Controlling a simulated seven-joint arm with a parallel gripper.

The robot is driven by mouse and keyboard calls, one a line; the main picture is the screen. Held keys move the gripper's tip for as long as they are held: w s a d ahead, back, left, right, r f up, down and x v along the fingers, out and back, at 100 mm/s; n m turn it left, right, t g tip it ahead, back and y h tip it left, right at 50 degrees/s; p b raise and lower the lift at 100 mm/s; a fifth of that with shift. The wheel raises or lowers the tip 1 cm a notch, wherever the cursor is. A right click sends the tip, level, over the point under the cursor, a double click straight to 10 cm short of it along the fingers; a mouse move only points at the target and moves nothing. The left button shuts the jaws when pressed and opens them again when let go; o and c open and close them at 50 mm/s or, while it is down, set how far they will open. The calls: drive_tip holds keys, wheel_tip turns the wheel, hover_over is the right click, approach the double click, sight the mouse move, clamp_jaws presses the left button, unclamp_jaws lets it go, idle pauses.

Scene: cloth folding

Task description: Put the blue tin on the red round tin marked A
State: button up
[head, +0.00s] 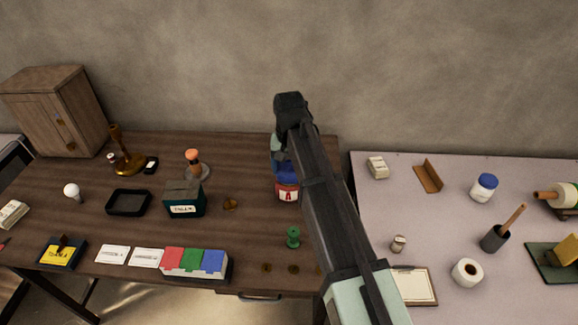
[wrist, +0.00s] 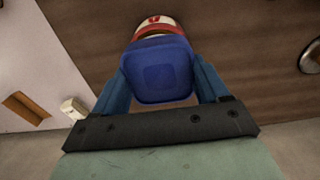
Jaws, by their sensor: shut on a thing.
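The blue tin (wrist: 160,68) is between the two fingers of my gripper (wrist: 165,82), which is shut on it. In the head view the blue tin (head: 288,175) shows partly behind my arm. The red round tin (head: 288,194) with a white label marked A stands on the brown table just below the blue tin in the picture. In the wrist view the red tin (wrist: 155,24) shows past the blue tin, which covers part of it. I cannot tell whether the two tins touch. My gripper (head: 282,168) is partly hidden by my arm in the head view.
The brown table (head: 330,147) also bears a dark green box (head: 184,198), a green spool-like piece (head: 293,237), a black tray (head: 128,203) and red, green and blue blocks (head: 194,262). A pale table (head: 450,215) with several objects stands to the right.

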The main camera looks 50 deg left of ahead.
sight(289, 169)
drive_tip(key=shift+f, duration=0.15)
drive_tip(key=o, duration=1.3)
wheel_tip(289, 169, up, 12)
